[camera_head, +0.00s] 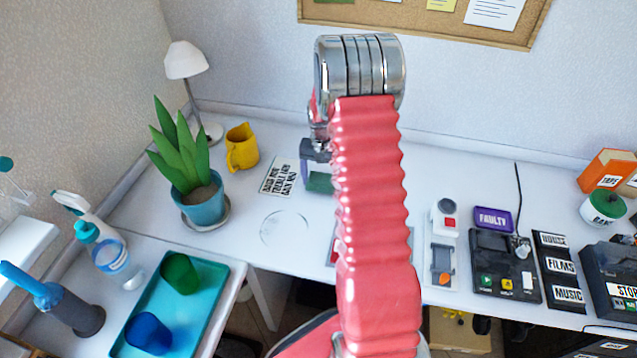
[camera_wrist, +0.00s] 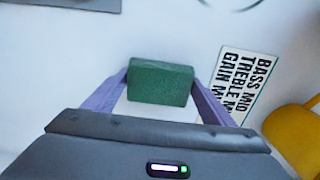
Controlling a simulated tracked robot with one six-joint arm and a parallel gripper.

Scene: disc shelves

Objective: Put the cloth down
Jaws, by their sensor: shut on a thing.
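The cloth (camera_head: 320,183) shows as a thick, dark green block-shaped pad; it is clearer in the wrist view (camera_wrist: 161,82). My gripper (camera_head: 316,170) is shut on it, with one purple finger at each end of the pad in the wrist view (camera_wrist: 160,90). The cloth is over the white table (camera_head: 240,205), right of the printed card. I cannot tell whether its underside touches the table. In the head view my red arm hides part of the area around the gripper.
A printed card (camera_head: 279,177), a clear round dish (camera_head: 285,228), a yellow jug (camera_head: 242,148) and a potted plant (camera_head: 195,190) are to the left. A grey device with an orange switch (camera_head: 443,245) and a black box (camera_head: 500,265) are to the right. Bare tabletop lies between card and dish.

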